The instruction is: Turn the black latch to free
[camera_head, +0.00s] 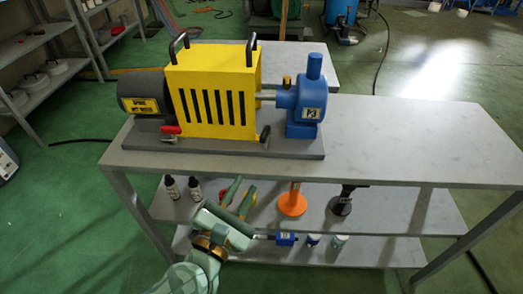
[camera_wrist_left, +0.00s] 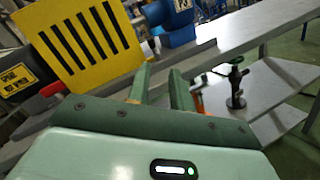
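The black latch (camera_head: 264,134) is a short black handle at the lower right front corner of the yellow guard box (camera_head: 215,92). It stands tilted. A red latch (camera_head: 170,130) sits at the lower left corner and also shows in the wrist view (camera_wrist_left: 52,89). My left gripper (camera_head: 240,194) is in front of the table, below the tabletop edge and below the black latch, not touching it. In the wrist view its two green fingers (camera_wrist_left: 161,74) are apart with nothing between them. I cannot clearly make out the black latch there. My right gripper is not in view.
The box stands on a dark base plate between a dark motor (camera_head: 145,93) and a blue pump (camera_head: 307,98) on the grey table (camera_head: 400,145). The tabletop at right is clear. Bottles, an orange stand (camera_head: 292,203) and a black stand (camera_head: 343,203) are on the shelf below.

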